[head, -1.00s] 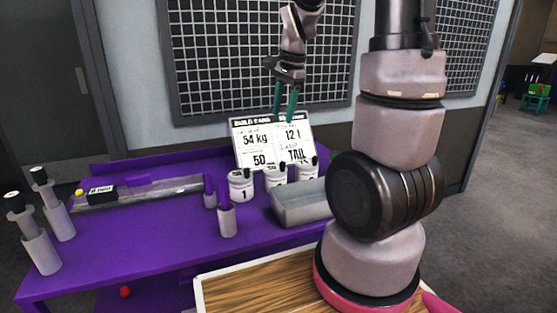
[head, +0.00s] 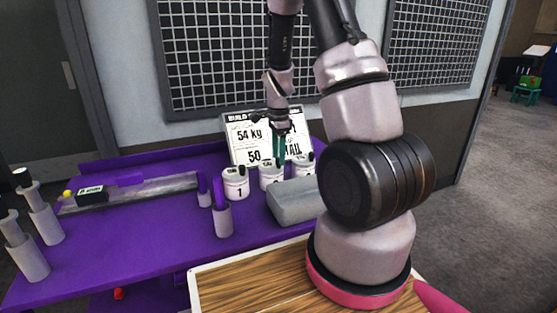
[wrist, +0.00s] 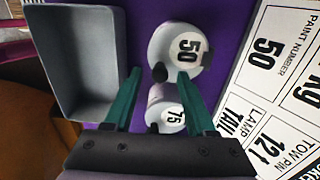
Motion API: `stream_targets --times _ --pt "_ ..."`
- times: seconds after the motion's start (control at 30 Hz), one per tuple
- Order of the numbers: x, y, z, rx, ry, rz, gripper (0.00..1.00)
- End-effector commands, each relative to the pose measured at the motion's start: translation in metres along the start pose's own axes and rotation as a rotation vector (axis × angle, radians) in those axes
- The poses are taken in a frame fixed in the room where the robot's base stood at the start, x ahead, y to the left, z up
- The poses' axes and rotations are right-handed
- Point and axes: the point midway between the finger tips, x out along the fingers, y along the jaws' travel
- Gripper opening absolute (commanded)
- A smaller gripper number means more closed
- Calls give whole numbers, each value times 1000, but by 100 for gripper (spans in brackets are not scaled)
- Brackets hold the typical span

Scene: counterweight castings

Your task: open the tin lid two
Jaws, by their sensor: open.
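White tins stand in a row on the purple bench: tin 1 (head: 235,188), a middle tin (head: 267,180) and a right tin (head: 305,166), each with a dark tab on top. The wrist view shows two lids from above, one marked 50 (wrist: 180,45) and one marked 75 (wrist: 172,115). My gripper (head: 280,159) is open and empty, pointing down over the middle tin, whose number it partly hides. In the wrist view, the green fingertips lie on either side of the dark tab (wrist: 160,73) of the 50 lid. I cannot tell whether they touch it.
A grey tray (head: 293,205) stands just in front of the tins. A build card (head: 245,135) leans behind them, close to my gripper. Purple-topped posts (head: 222,222) stand to the left, and a grey rail (head: 140,192) runs along the bench.

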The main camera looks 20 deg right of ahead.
Motion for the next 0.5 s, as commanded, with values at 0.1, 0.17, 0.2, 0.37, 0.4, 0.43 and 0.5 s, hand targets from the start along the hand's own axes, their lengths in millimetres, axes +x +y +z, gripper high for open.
stream_targets --times 0.1,0.17,0.2,0.37,0.4,0.43,0.5 --pt "14 0 0 -1 0 1 56" --pt "17 0 0 -2 0 0 56" --pt "19 0 0 -1 0 0 56" --pt "21 0 0 -1 0 -1 56" --pt "21 0 0 -1 0 -1 56" --pt "21 0 0 -1 0 -1 56" --pt "21 0 0 -1 0 -1 56"
